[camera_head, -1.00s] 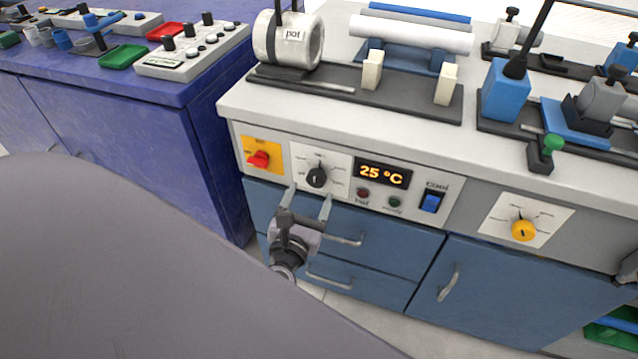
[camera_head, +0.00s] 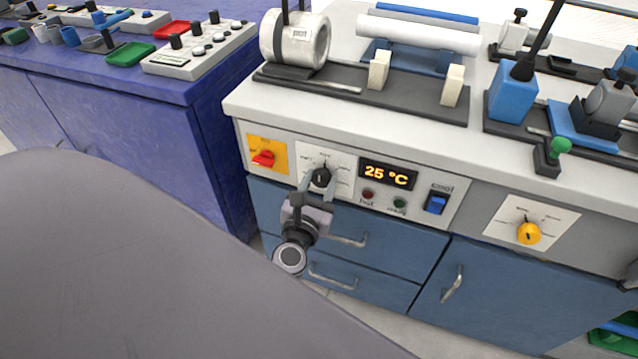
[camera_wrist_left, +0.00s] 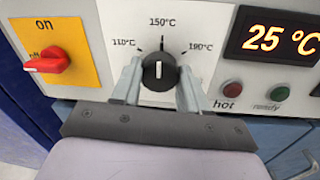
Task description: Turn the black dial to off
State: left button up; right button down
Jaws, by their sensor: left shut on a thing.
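The black dial (camera_head: 321,177) sits on a white panel on the front of the bench. In the left wrist view the dial (camera_wrist_left: 159,72) has a white pointer line that stands upright, towards the 150°C mark; 110°C is to its left and 190°C to its right. My left gripper (camera_head: 318,183) is at the panel. In the left wrist view the gripper (camera_wrist_left: 158,88) has one finger on each side of the dial, shut on it. My right gripper is not in view.
A red switch (camera_head: 264,159) on a yellow plate is left of the dial. A display (camera_head: 387,174) reading 25 °C, a blue switch (camera_head: 436,203) and a yellow knob (camera_head: 528,233) are to the right. Blue drawers (camera_head: 390,245) with handles lie below.

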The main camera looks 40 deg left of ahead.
pick_arm(q)
jog(key=shift+n, duration=0.3)
jog(key=n, duration=0.2)
jog(key=shift+n+b, duration=0.3)
jog(key=shift+b, duration=0.05)
jog(key=n+b, duration=0.1)
jog(key=n, duration=0.3)
jog(key=shift+g+h, duration=0.3)
jog(key=n, duration=0.4)
jog(key=shift+n+b, duration=0.3)
jog(key=shift+b, duration=0.1)
jog(key=n, duration=0.3)
jog(key=shift+s+h+b, duration=0.1)
jog(key=shift+h+b, duration=0.2)
jog(key=shift+h, duration=0.1)
jog(key=n, duration=0.3)
jog(key=shift+r+n, duration=0.1)
jog(key=shift+n, duration=0.3)
jog(key=shift+a+n+h, duration=0.1)
jog(key=shift+n+h, duration=0.4)
jog(key=shift+n, duration=1.3)
jog(key=o, duration=1.1)
jog(key=shift+c, duration=0.2)
